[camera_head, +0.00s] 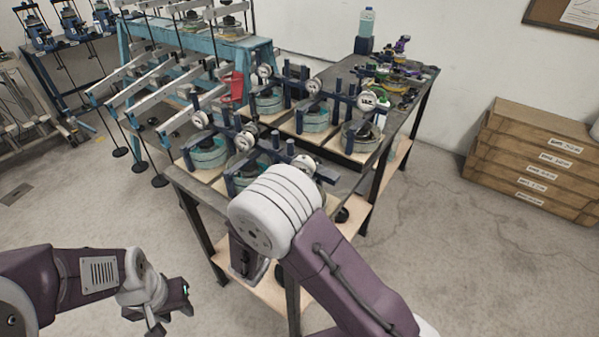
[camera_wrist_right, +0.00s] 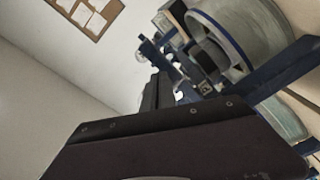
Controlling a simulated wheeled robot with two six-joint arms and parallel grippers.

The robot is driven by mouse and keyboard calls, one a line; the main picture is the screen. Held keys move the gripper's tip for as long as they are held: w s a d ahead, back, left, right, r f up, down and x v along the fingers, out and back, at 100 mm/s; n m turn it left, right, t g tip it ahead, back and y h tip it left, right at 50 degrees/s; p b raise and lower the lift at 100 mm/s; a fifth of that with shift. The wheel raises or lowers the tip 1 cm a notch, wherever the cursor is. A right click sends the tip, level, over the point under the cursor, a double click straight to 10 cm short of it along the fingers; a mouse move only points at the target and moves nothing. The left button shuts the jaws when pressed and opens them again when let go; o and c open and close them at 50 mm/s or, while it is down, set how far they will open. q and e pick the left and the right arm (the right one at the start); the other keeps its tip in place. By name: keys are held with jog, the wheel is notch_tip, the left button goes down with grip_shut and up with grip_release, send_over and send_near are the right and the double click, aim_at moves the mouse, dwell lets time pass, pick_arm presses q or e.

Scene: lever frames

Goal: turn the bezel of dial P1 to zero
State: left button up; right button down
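Several white round dials stand on blue posts over the round cells on the bench, among them a front one (camera_head: 304,164), one to its left (camera_head: 244,140) and one at the right (camera_head: 367,101). I cannot read which is P1, nor any pointer. My right arm reaches over the bench's front corner and hides part of the front setup. In the right wrist view, my right gripper (camera_wrist_right: 160,98) shows as a dark shape near blue frame parts; its opening is unclear. My left gripper (camera_head: 172,317) is low at the left, away from the bench, fingers apart and empty.
The dark bench (camera_head: 345,183) carries the setups on pale boards, with small coloured items and a bottle (camera_head: 366,22) at its far end. A teal frame (camera_head: 195,55) with long lever arms and hanging rods stands behind left. The floor between is clear.

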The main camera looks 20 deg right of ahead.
jog(key=shift+w+a+b, duration=0.15)
jog(key=shift+b, duration=0.2)
dwell(0.4)
jog(key=shift+f, duration=0.1)
jog(key=shift+f+b, duration=0.4)
jog(key=shift+b, duration=0.35)
jog(key=b+v, duration=0.1)
jog(key=v, duration=0.5)
jog(key=shift+s, duration=0.2)
jog(key=shift+d+r, duration=0.1)
jog(key=shift+d, duration=0.1)
